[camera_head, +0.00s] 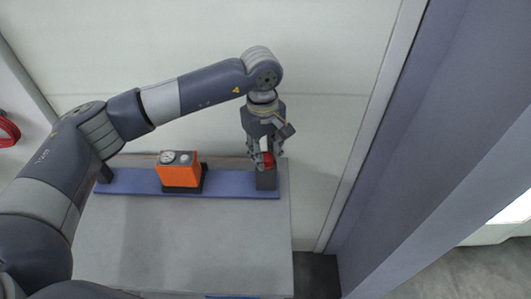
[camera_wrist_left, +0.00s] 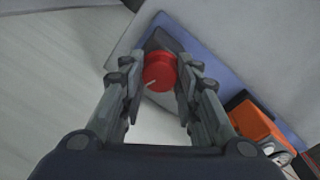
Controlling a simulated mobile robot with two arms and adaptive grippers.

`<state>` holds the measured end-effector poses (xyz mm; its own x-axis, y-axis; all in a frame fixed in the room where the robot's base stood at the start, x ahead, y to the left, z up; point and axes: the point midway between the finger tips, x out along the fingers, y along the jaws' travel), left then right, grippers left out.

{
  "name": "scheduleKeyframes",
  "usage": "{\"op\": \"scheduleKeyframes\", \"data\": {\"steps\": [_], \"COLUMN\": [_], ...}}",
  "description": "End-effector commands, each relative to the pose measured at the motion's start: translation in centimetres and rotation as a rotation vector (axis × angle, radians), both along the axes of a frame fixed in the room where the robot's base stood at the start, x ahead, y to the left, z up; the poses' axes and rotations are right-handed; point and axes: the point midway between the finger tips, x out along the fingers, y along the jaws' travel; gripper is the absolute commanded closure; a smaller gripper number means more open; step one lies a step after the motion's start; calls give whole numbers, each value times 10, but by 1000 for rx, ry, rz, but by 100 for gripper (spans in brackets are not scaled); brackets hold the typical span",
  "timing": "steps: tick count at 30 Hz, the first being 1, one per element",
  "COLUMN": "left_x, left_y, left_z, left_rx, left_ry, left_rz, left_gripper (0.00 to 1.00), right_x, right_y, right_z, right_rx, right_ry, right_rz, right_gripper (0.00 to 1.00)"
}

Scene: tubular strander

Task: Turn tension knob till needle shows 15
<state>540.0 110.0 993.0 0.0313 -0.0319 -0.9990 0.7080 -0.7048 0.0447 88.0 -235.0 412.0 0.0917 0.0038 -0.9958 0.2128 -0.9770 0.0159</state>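The red tension knob (camera_head: 268,160) sits on a dark block at the right end of a blue rail. In the left wrist view the knob (camera_wrist_left: 160,72) has a pale mark at its lower left edge. My left gripper (camera_head: 264,154) is over the knob, pointing down. Its fingers (camera_wrist_left: 160,80) are apart, one on each side of the knob. A narrow gap shows at the right finger; contact at the left cannot be told. An orange box (camera_head: 180,176) carries a round white dial (camera_head: 167,157); its needle is too small to read. My right gripper is out of view.
The blue rail (camera_head: 230,184) lies along the back of a grey table (camera_head: 185,240), whose front is bare. A pale wall stands behind. A large blue-grey post (camera_head: 400,150) rises to the right. A red object (camera_head: 8,130) is at the far left.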

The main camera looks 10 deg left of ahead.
Motion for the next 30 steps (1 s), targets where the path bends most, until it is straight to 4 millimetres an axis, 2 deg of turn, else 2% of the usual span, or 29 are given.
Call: {"op": "scheduleKeyframes", "data": {"steps": [1, 3, 12, 16, 30], "left_x": [1, 1, 0, 1, -2], "left_y": [0, 0, 0, 0, 3], "left_z": [1, 1, 1, 10, 101], "left_rx": [-1, -1, -1, -1, -1], "left_ry": [-2, -2, -1, -3, -4], "left_rz": [1, 1, 2, 2, 1], "left_gripper": [59, 50, 50, 50, 50], "right_x": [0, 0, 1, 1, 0], "right_y": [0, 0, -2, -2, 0], "right_z": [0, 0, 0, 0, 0], "right_rx": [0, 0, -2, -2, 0], "right_ry": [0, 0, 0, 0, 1], "right_rz": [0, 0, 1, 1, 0], "right_gripper": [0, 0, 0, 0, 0]}}
